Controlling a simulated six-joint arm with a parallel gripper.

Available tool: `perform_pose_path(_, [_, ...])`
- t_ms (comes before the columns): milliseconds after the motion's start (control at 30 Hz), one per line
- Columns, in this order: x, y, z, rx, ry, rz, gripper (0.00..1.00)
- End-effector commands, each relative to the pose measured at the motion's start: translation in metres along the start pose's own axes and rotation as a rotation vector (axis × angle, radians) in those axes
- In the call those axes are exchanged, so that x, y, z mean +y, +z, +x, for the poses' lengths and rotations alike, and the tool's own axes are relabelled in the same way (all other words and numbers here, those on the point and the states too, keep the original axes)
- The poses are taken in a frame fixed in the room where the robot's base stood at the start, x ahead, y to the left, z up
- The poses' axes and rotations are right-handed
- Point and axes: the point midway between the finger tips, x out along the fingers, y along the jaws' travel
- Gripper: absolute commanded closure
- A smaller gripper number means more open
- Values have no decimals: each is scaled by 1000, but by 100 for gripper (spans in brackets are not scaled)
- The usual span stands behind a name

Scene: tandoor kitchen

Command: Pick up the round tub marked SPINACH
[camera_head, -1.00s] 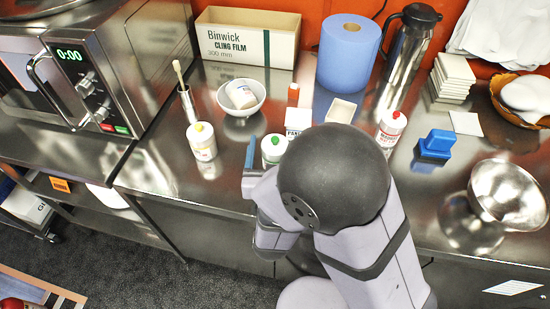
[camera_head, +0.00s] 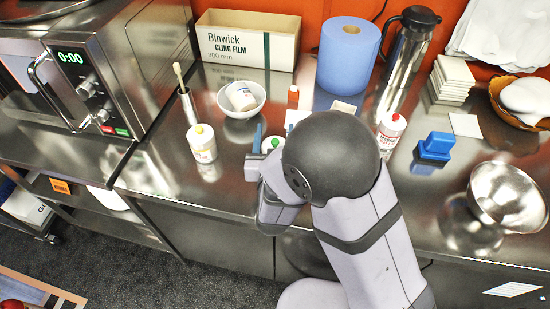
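A white round tub with a green top (camera_head: 271,145) stands on the steel counter, partly covered by my arm. Its label is hidden, and I cannot read SPINACH on any container in view. One blue finger of my gripper (camera_head: 258,139) shows close against the left side of this tub. The other finger is hidden, so I cannot tell how wide the gripper is or whether it touches the tub. Other containers are a yellow-topped one (camera_head: 202,144), a red-topped one (camera_head: 390,131) and a white one lying in a white bowl (camera_head: 241,96).
A blue paper roll (camera_head: 347,55), a cling film box (camera_head: 248,40) and a flask (camera_head: 405,60) line the back. A blue block (camera_head: 434,147) and steel bowl (camera_head: 507,197) are at right. Counter left of the yellow-topped container is clear.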

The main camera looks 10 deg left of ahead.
Motion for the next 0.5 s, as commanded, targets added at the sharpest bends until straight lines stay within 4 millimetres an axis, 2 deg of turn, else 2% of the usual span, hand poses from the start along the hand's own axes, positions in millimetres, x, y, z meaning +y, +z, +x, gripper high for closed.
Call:
perform_pose_path(33, [0,0,0,0,0,0,71])
perform_pose_path(100, [0,0,0,0,1,0,88])
perform_pose_path(133, [0,-1,0,2,1,1,91])
perform_pose_path(500, [0,-4,0,3,1,2,91])
